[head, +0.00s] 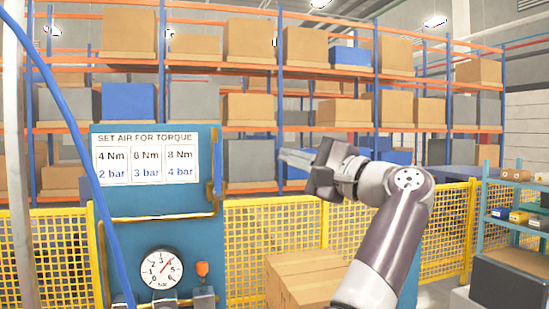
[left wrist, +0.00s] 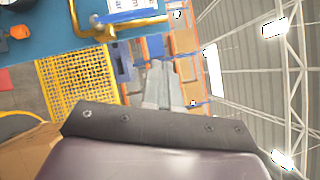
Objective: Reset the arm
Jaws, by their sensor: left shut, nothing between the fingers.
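My left arm rises from the bottom in the head view, bends at its elbow and points left. My left gripper (head: 290,157) is shut and empty, held in the air to the right of the blue panel (head: 160,238) and apart from it. In the left wrist view its closed grey fingers (left wrist: 164,82) have nothing between them. The panel carries a white sign (head: 146,159) about air for torque and a round gauge (head: 161,268) with a red needle. My right gripper is not in view.
A yellow mesh fence (head: 275,228) runs behind the panel. Cardboard boxes (head: 305,278) stand below my arm. A teal shelf with small bins (head: 519,217) is at the right. A blue hose (head: 72,125) crosses the left side. Tall racks with boxes fill the background.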

